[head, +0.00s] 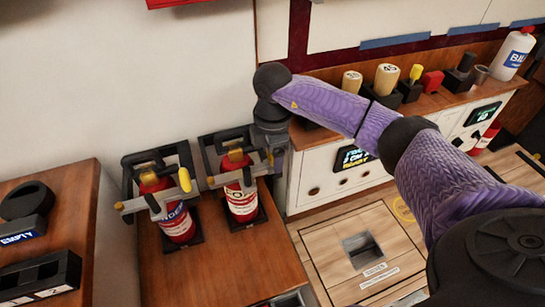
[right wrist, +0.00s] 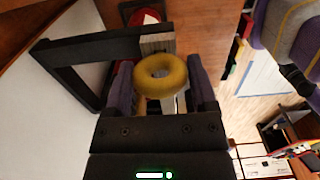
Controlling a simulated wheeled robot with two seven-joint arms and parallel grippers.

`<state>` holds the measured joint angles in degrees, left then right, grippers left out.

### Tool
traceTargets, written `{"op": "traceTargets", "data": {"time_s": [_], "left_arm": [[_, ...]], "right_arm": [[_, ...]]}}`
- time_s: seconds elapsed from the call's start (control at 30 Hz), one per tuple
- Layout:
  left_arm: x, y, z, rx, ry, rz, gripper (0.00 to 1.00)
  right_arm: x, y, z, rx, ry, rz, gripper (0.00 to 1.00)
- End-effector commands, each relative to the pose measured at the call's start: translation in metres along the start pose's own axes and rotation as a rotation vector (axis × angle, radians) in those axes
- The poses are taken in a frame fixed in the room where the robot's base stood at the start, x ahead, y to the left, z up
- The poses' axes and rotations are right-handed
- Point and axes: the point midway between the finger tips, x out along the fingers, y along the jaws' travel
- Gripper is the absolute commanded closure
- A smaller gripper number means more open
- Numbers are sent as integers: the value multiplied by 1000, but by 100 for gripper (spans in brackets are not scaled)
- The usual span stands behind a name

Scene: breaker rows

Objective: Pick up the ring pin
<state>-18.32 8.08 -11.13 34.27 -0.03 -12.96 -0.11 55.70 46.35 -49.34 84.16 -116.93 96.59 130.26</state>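The yellow ring pin (right wrist: 160,75) shows as a thick ring in the right wrist view, in front of a small grey block on a dark frame. My right gripper (right wrist: 161,90) is around it, with one purple finger on each side. The fingers stand wide apart; whether either touches the ring is unclear. In the head view my right gripper (head: 268,145) points down at the right side of the right red extinguisher (head: 241,203), and the ring is mostly hidden there. My left gripper is not in view.
A second red extinguisher (head: 176,222) with a yellow-tipped part stands to the left on the wooden bench (head: 225,270). Dark bracket frames stand behind both. A wooden counter (head: 440,105) with bottles and knobs is at the back right; a shelf with black holders is at left.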

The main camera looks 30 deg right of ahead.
Motion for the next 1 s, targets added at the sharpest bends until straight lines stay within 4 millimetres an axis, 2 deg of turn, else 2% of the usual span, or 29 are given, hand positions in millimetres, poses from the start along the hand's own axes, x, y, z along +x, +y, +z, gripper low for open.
{"op": "traceTargets", "data": {"time_s": [0.03, 0.27, 0.3, 0.47, 0.53, 0.8, 0.9, 1.0], "left_arm": [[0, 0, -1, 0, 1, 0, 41], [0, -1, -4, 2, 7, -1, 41], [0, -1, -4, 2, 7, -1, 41], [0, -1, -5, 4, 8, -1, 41], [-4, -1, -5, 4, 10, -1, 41], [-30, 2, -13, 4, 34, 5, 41], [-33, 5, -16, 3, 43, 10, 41], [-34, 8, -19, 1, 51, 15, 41]], "right_arm": [[0, 0, 0, 0, 0, 0, 40], [0, 0, 0, 0, 0, 0, 89], [0, 0, 0, 0, 0, 0, 90], [-1, 0, 0, 0, 1, 0, 91], [-9, 0, 0, 0, 1, 2, 91], [-80, 1, 0, 0, 2, 5, 91], [-96, 0, 0, 1, 2, 3, 91], [-102, 0, 0, 0, 1, 0, 91]]}}
